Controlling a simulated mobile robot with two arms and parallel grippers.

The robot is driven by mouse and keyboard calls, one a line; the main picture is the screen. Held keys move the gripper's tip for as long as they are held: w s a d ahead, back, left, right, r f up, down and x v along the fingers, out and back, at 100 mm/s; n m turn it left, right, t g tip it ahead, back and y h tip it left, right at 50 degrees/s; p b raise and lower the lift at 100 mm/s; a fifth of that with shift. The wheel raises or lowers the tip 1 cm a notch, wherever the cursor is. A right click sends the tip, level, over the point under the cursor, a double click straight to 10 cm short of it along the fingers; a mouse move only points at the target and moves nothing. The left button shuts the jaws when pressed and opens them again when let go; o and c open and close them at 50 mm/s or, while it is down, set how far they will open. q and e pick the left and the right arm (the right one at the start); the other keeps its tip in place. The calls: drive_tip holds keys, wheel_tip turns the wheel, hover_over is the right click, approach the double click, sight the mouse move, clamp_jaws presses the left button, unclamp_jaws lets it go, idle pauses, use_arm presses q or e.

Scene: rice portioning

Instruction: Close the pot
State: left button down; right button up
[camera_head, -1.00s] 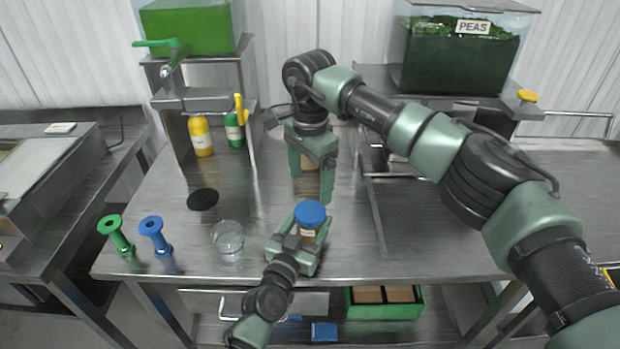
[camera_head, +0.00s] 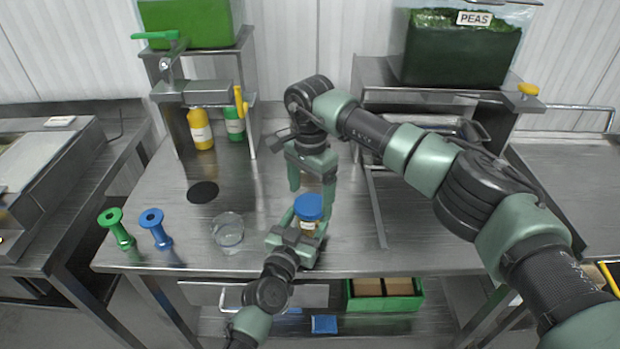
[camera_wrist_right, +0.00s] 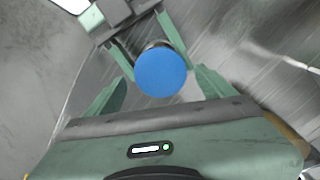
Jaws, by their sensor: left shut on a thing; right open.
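The pot, a small jar with a brown-and-white label (camera_head: 308,226), stands upright near the table's front edge. A blue lid (camera_head: 309,206) is on its top; whether it is screwed tight I cannot tell. My left gripper (camera_head: 297,232) is shut around the jar's body. My right gripper (camera_head: 312,187) is open, pointing down just above and behind the lid. In the right wrist view the round blue lid (camera_wrist_right: 161,72) lies between the open right fingers (camera_wrist_right: 160,90), apart from both. The left fingers show beyond it, and the lid hides most of the jar.
A clear cup (camera_head: 228,231), a blue spool-shaped piece (camera_head: 156,230) and a green one (camera_head: 117,229) stand left on the table (camera_head: 265,205). A black disc (camera_head: 203,192) lies behind them. Yellow (camera_head: 201,128) and green (camera_head: 234,126) bottles stand under a dispenser. A peas container (camera_head: 462,50) is behind right.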

drive_tip(key=shift+f, duration=1.05)
